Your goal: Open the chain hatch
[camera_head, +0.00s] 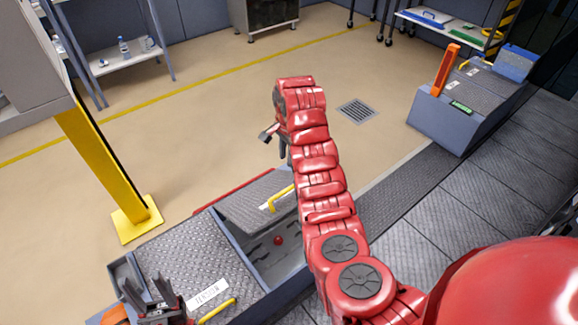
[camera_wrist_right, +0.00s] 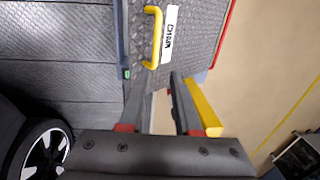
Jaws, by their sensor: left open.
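The chain hatch (camera_head: 250,205) is a grey tread-plate lid with a yellow handle (camera_head: 281,198) and a white label. It sits back from its compartment (camera_head: 262,258), whose inside shows a red knob (camera_head: 278,240) and dark slots; its exact tilt is hard to tell. In the right wrist view the lid (camera_wrist_right: 195,45) and its handle (camera_wrist_right: 153,40) lie beyond the fingertips, apart from them. My right gripper (camera_head: 275,142) is above and beyond the lid, open and empty; its fingers also show in the right wrist view (camera_wrist_right: 157,88). My left gripper (camera_head: 150,300) is open over the left-hand lid.
A shut tread-plate lid (camera_head: 190,262) with its own label and yellow handle (camera_head: 218,311) is beside the compartment. A yellow post (camera_head: 105,170) stands at left. A grey box (camera_head: 465,105) with an orange lever stands at right. The floor beyond is clear around a drain grate (camera_head: 357,111).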

